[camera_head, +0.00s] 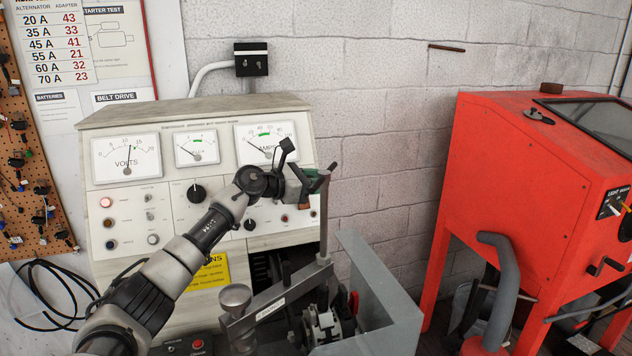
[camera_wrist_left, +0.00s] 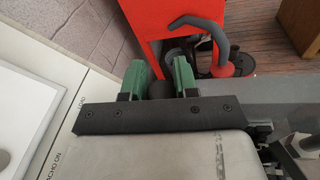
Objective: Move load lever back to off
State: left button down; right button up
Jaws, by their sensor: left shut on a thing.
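My left gripper (camera_head: 312,174) reaches across the front of the grey test bench (camera_head: 215,115), at the right side of its panel below the amps meter. Its green fingers also show in the left wrist view (camera_wrist_left: 160,84), shut on a dark rounded piece (camera_wrist_left: 161,90), which looks like the load lever's knob. The word LOAD is printed on the panel close by in that view. The lever's shaft and its exact setting are hidden behind the gripper. My right gripper is in neither view.
A thin upright rod (camera_head: 323,218) rises from the clamp arm (camera_head: 275,299) just below my gripper. A grey guard (camera_head: 372,290) stands to the right. The red cabinet (camera_head: 535,180) is farther right. The volts meter (camera_head: 126,158) needle stands near mid-scale.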

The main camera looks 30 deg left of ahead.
pick_arm(q)
jog(key=c, duration=0.9)
grip_release()
jog(key=shift+o, duration=0.2)
jog(key=b+v, duration=0.5)
jog(key=v, duration=0.5)
jog(key=shift+s+a, duration=0.2)
jog(key=shift+s, duration=0.15)
